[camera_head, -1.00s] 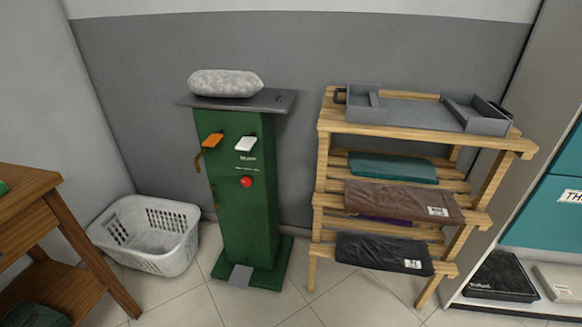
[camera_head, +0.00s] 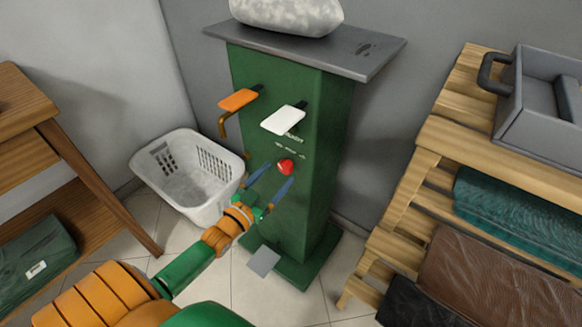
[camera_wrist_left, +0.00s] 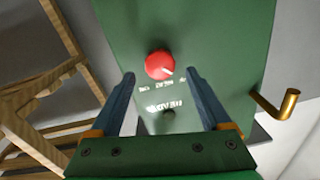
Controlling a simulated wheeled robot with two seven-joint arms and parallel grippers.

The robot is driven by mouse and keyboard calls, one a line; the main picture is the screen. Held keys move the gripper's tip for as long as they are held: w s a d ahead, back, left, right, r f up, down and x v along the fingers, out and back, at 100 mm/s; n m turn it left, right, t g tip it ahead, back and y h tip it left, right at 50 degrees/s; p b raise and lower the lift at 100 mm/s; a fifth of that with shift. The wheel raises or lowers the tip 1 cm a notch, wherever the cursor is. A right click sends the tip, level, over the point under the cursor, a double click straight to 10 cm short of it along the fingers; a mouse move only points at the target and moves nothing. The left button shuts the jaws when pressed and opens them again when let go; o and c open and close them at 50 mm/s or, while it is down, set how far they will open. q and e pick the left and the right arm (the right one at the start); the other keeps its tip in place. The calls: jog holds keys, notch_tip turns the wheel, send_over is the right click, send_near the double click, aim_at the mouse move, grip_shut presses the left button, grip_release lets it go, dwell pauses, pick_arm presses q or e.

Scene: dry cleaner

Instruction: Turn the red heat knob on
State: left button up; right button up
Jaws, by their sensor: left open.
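The red heat knob (camera_head: 286,167) sits on the front of the green machine column (camera_head: 300,215), below a white lever (camera_head: 284,117) and an orange lever (camera_head: 238,99). My left gripper (camera_head: 270,184) is open and empty just in front of the column, slightly below and left of the knob in the head view. In the left wrist view the knob (camera_wrist_left: 159,65) shows beyond the fingertips, between them sideways, with white lettering beside it. A pale pointer mark shows on the knob. I see no contact between the fingers and the knob. My right gripper is not in view.
A brass hook (camera_wrist_left: 288,104) sticks out of the column beside the gripper. A white laundry basket (camera_head: 190,180) stands left of the column. A wooden rack (camera_head: 440,165) with folded garments stands right. A grey-footed pedal (camera_head: 263,261) is at the base.

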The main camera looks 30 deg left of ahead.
aim_at(283, 170)
pick_arm(q)
jog(key=w, duration=0.3)
jog(key=shift+w+f, duration=0.1)
jog(key=shift+w, duration=0.15)
grip_shut()
jog(key=shift+m, duration=0.3)
jog(key=m, duration=0.3)
jog(key=shift+m, duration=0.4)
jog(key=m, duration=0.4)
jog(key=shift+d+m, duration=0.1)
jog(key=shift+m, duration=0.2)
jog(key=m+b, duration=0.1)
jog(key=m, duration=0.3)
jog(key=shift+f+m+t, duration=0.1)
jog(key=shift+m+t, duration=0.2)
jog(key=shift+m, duration=0.1)
jog(key=shift+m+h+b, duration=0.3)
jog(key=shift+m+b, duration=0.45)
jog(key=shift+m, duration=1.65)
